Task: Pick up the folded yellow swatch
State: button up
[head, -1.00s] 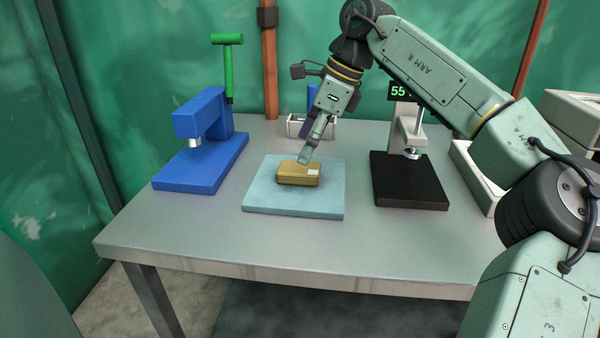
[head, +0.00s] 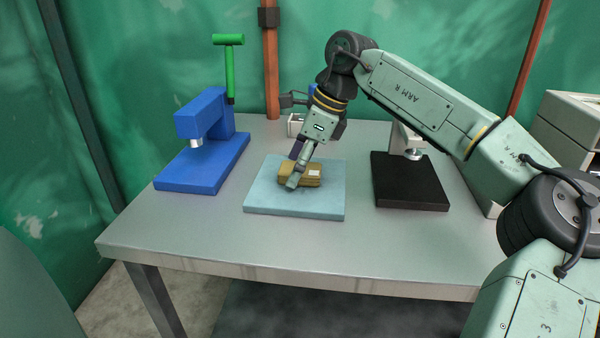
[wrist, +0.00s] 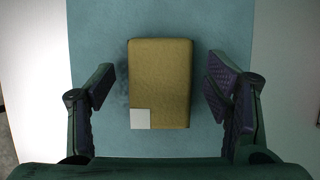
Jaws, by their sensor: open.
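The folded yellow swatch (head: 312,171) lies flat on a light blue pad (head: 268,197) on the table. It has a small white label at one corner. In the wrist view the swatch (wrist: 160,80) sits between the two fingers of my open gripper (wrist: 161,95), with a gap on each side. In the head view my gripper (head: 297,174) is down at the swatch, and its near finger hides part of the swatch's left side. The fingers do not appear to touch it.
A blue press (head: 200,150) with a green-handled lever (head: 229,65) stands to the left. A device with a black base (head: 408,185) stands to the right. A small pale bin (head: 295,125) is behind my gripper. The table front (head: 230,240) is clear.

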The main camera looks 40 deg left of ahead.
jog(key=shift+f, duration=0.2)
jog(key=shift+c, duration=0.2)
jog(key=c, duration=1.2)
jog(key=shift+o, duration=0.2)
jog(key=shift+r, duration=0.1)
